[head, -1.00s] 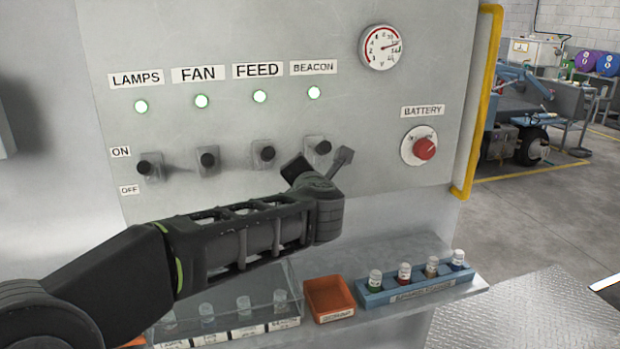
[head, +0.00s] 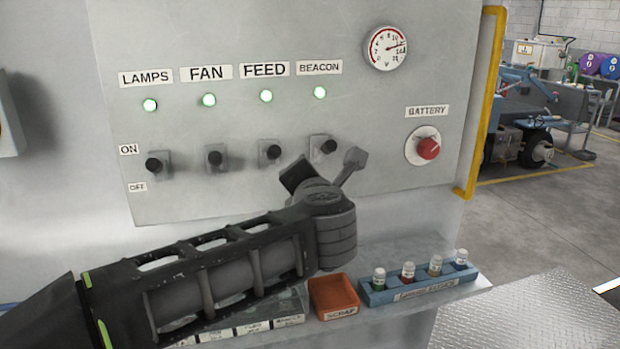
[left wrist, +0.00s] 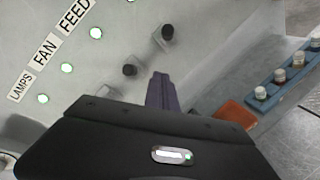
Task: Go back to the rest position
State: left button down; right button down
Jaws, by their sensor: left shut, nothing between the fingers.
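My left gripper (head: 354,160) is in front of the grey control panel (head: 250,25), below and right of the BEACON switch. Its fingers are shut with nothing between them, as the left wrist view (left wrist: 162,80) also shows. The LAMPS (head: 154,164), FAN (head: 215,157), FEED (head: 271,152) and BEACON (head: 329,146) switches sit in a row, each with a lit green light above. The gripper looks apart from the switches. My right gripper is not in view.
A red BATTERY knob (head: 428,148) and a gauge (head: 387,48) are on the panel's right. A shelf below bears an orange scrap bin (head: 333,297) and a blue rack (head: 425,290) of small bottles. A yellow rail (head: 489,100) edges the panel.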

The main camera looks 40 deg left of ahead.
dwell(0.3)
